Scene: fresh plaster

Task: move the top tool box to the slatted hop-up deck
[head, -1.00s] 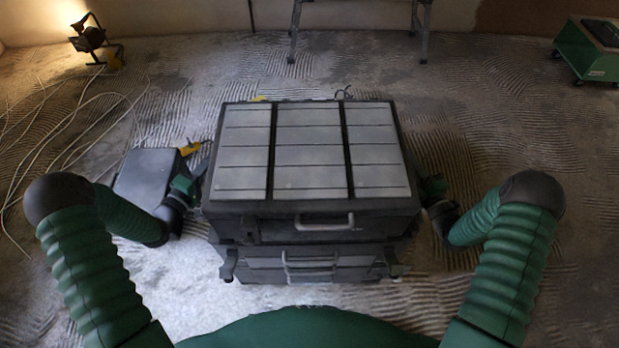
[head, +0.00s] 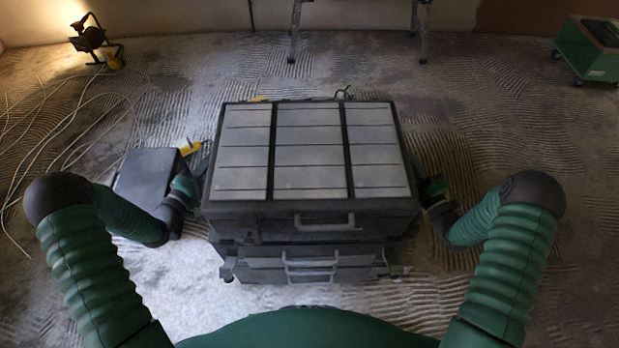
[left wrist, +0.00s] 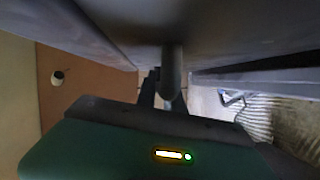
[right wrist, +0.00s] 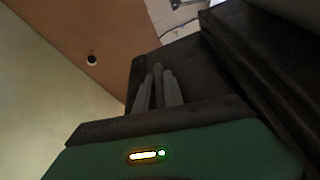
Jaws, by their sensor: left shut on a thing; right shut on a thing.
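The top tool box (head: 308,150) is dark, with a lid of pale grey panels and a grey front handle (head: 324,223). It is level above the lower tool boxes (head: 309,266); I cannot tell if there is a gap between them. My left gripper (head: 186,186) is shut on its left side and my right gripper (head: 434,188) on its right side. In the left wrist view, a grey bar (left wrist: 171,72) runs between the fingers. In the right wrist view, the fingers (right wrist: 160,88) are close together beside a dark box side. I cannot make out the slatted hop-up deck.
A dark box (head: 146,178) stands on the floor at left, close to my left gripper. Cables (head: 75,130) and a lit work lamp (head: 90,38) lie further left. Metal legs (head: 294,32) stand at the back. A green wheeled cart (head: 588,50) is at far right. Right floor is clear.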

